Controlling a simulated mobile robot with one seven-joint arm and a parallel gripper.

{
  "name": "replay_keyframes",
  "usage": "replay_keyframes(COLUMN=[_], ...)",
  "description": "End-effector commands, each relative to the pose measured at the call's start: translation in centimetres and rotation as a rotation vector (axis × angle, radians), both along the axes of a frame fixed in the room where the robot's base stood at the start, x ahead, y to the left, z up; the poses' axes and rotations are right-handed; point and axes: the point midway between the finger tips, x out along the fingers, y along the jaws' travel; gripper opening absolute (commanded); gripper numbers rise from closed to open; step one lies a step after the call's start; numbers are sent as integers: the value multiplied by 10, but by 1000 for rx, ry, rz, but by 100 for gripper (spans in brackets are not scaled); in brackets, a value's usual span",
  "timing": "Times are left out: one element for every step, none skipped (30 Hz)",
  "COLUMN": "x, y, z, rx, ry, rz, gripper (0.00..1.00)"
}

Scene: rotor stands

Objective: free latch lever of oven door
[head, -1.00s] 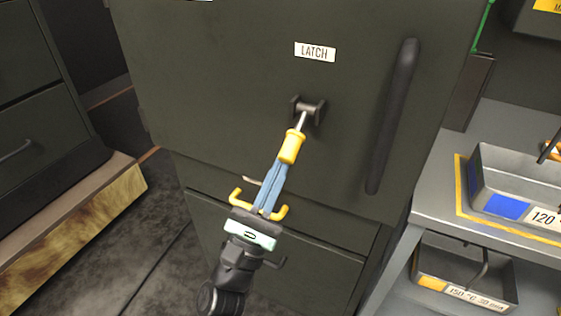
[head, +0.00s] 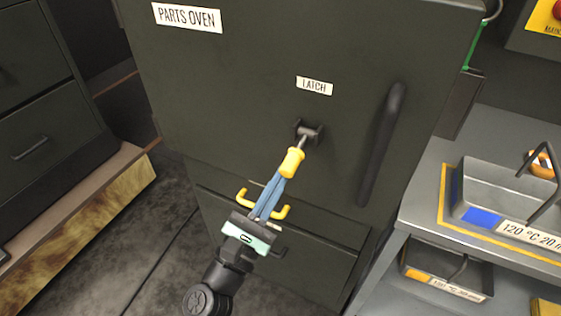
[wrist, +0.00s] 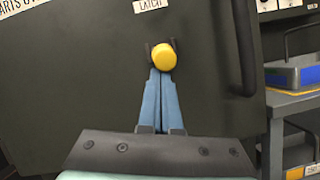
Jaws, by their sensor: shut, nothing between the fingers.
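The oven door (head: 230,90) is dark and appears closed. Under its LATCH label (head: 314,86) sits the latch lever (head: 292,161), a metal rod with a yellow grip, coming out of a dark bracket and pointing down and towards me. In the wrist view the yellow grip (wrist: 163,57) shows nearly end-on. My gripper (head: 281,182) has its blue fingers together, with nothing between them. Its tips are right at the lower end of the yellow grip; in the wrist view the tips (wrist: 159,73) lie just below it. I cannot tell whether they touch it.
A dark vertical door handle (head: 381,145) stands right of the latch. A grey shelf unit (head: 425,200) at the right carries a metal tray (head: 480,190), with another tray (head: 445,270) below. A dark drawer cabinet (head: 45,110) stands at the left. Floor is clear between.

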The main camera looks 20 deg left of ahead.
Motion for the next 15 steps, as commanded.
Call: replay_keyframes(x=[-2,-2,-3,-4,-4,-5,-6,-6,-6,-7,-7,-8,-8,-9,-9], y=[0,0,0,0,0,0,0,0,0,-1,0,0,0,0,-1], z=[16,18,20,21,23,25,27,29,31,33,35,37,39,40,42], rx=[1,1,2,2,4,3,5,6,6,6,7,7,7,9,9], ry=[29,46,69,87,104,126,143,161,183,200,218,241,258,276,299], rz=[0,1,1,0,-1,-1,-1,-1,-1,-2,-2,-1,-1,-1,-2], gripper=[0,0,0,0,0,0,0,0,0,0,0,0,0,0,0])
